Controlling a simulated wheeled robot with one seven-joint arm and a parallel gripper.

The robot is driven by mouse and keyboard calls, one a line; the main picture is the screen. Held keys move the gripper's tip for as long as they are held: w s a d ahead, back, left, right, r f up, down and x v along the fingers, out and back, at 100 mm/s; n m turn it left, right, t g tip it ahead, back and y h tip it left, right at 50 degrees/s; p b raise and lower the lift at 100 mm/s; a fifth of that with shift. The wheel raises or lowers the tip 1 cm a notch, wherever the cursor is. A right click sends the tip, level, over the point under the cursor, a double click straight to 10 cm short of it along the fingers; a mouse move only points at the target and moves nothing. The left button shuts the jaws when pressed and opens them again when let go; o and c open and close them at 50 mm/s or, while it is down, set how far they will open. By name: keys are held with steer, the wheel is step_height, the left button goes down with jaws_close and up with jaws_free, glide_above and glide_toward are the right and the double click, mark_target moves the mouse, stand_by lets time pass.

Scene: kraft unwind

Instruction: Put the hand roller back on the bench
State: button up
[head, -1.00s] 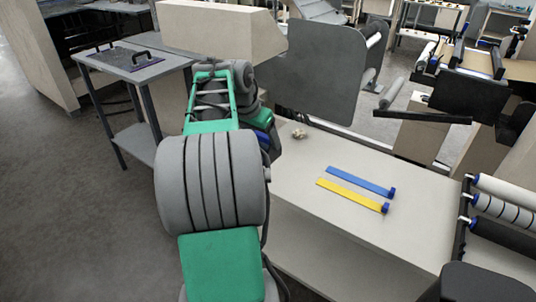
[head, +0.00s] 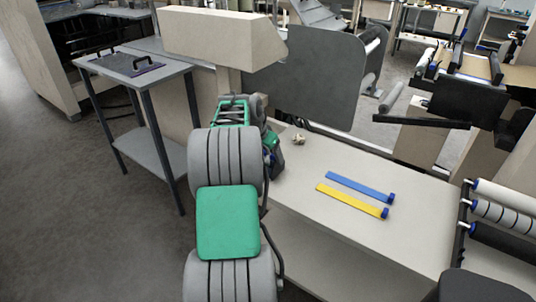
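I cannot make out the hand roller in the head view. My arm rises from the bottom middle of the picture and folds over near the left end of a pale bench (head: 333,158). My gripper is hidden behind my own arm links, so its fingers and anything in them do not show. On the bench lie a blue strip (head: 357,186) and a yellow strip (head: 348,200), each with a blue end piece, side by side. A small pale brownish item (head: 298,139) sits near the bench's back left.
A grey side table (head: 150,75) with a dark handled plate (head: 126,62) stands at left. A dark grey panel (head: 325,80) rises behind the bench. Several rollers (head: 505,192) are racked at the right. The bench top around the strips is clear.

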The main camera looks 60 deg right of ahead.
steer(key=shift+a+f+b, duration=0.1)
steer(key=shift+f+b, duration=0.2)
steer(key=shift+f, duration=0.3)
steer(key=o, duration=1.4)
steer(key=shift+f, duration=0.1)
steer(key=shift+o, duration=0.9)
steer(key=shift+f, duration=0.1)
steer(key=o, duration=0.3)
steer(key=shift+r, duration=0.2)
steer(key=shift+r, duration=0.1)
